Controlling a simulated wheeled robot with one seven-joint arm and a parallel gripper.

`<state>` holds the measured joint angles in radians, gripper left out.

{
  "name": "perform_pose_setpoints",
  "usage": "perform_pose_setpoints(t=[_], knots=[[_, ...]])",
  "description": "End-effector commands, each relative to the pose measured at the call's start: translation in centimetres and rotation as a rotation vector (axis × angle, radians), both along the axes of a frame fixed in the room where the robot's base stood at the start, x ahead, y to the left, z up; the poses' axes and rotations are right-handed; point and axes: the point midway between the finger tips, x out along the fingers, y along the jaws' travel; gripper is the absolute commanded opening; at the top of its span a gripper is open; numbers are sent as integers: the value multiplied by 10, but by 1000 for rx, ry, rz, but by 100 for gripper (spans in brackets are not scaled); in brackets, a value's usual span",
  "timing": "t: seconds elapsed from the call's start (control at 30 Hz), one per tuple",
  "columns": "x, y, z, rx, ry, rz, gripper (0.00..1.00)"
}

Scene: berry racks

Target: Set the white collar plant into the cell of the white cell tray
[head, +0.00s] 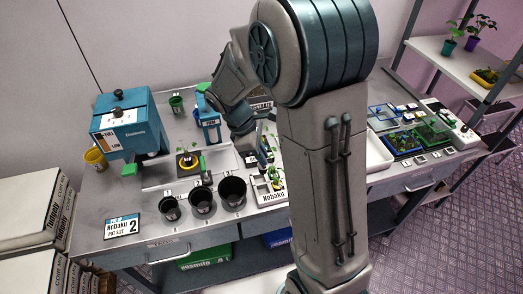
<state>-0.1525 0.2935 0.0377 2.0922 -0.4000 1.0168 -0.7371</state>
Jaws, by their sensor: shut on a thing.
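The white cell tray (264,196), with "Nobaku" on its front, lies on the bench left of my upright arm link. Small green leaves (275,173) show at the tray, just below my gripper. My gripper (263,160) points down over the tray's back part and is shut on a small plant, which I take to be the white collar plant. Its collar is too small to make out, and my fingers partly hide it. I cannot tell whether the plant is above the cell or inside it. My arm hides what lies right of the tray.
Several black pots (202,200) stand left of the tray, by a "Nobaku 2" sign (122,227). A blue machine (130,125) stands at the back left. Blue and green trays (403,143) lie at right.

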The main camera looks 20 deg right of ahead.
Motion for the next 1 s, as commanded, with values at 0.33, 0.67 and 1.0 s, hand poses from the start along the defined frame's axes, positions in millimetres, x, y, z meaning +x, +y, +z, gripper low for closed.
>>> perform_pose_setpoints(t=[0.33,0.67,1.0], knots=[[0,-2,-32,0,0,-4,0],[0,-2,-58,-1,1,-6,0],[0,-2,-85,0,0,-6,0]])
